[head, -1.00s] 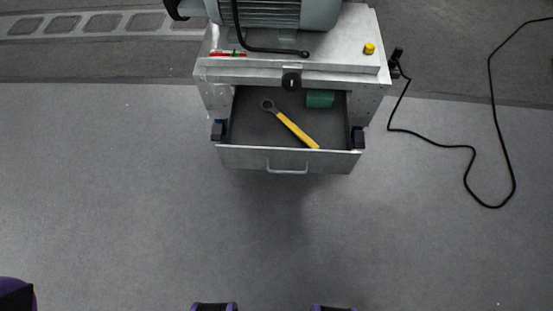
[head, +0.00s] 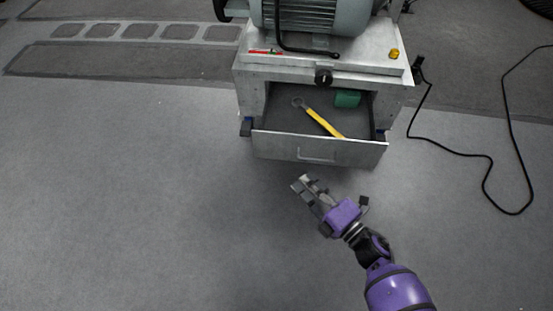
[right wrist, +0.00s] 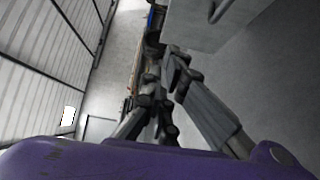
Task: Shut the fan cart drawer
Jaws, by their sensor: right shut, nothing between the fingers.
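The fan cart drawer (head: 280,147) is pulled out of the metal fan cart (head: 250,75) in the head view, its front panel and bar handle (head: 317,156) facing me. A yellow-handled wrench (head: 322,122) and a green cylinder (head: 347,98) lie inside it. My right gripper (head: 302,184) is shut and empty, just below the drawer front in the picture and apart from it. In the right wrist view my fingers (right wrist: 178,72) point toward a grey panel with a handle (right wrist: 220,10), which looks like the drawer front. My left gripper is out of view.
A black cable (head: 487,180) lies looped on the floor to the right. The floor at left is clear.

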